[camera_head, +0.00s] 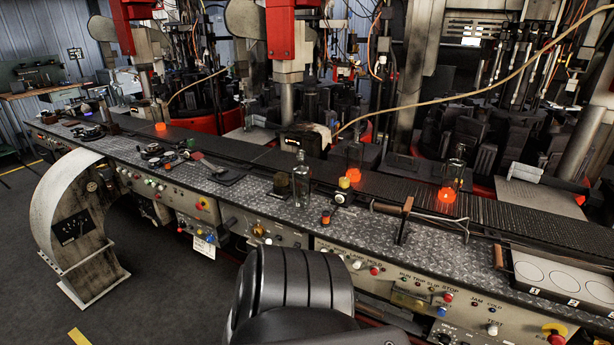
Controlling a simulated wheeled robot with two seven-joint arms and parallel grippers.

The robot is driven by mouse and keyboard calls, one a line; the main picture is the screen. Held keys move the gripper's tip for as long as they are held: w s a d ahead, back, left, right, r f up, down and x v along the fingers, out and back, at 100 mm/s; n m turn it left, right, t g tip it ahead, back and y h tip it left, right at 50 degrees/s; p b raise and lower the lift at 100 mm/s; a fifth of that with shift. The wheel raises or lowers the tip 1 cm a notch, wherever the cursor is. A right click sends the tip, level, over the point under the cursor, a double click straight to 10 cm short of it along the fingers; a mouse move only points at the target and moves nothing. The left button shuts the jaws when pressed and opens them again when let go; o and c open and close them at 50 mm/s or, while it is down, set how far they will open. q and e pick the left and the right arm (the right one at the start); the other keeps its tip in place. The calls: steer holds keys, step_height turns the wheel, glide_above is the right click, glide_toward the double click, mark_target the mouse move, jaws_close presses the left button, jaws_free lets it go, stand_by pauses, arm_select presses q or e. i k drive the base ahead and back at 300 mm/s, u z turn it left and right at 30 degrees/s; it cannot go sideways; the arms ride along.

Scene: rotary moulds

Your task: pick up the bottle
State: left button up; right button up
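A clear glass bottle (301,182) stands upright on the diamond-plate ledge (375,225) near the middle of the view. Another clear bottle (453,172) with a glowing orange base stands on the dark conveyor belt (510,218) to the right. A similar glowing bottle (354,157) stands further back, and another glowing one (160,118) is far to the left. Neither of my grippers shows. A black rounded part at the bottom centre seems to be mine, and it hides some of the control panel's front.
A dark block (281,184) stands just left of the ledge bottle; a yellow-topped button (344,184) is to its right. Tongs (418,212) and a numbered tray (560,279) lie further right. Tools (165,155) clutter the left ledge. A curved pale chute (55,190) stands at left.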

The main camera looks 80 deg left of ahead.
mark_target(301, 173)
steer(key=u, duration=0.5)
steer(key=i, duration=0.75)
steer(key=u, duration=1.35)
steer(key=i, duration=0.55)
steer(key=u, duration=0.5)
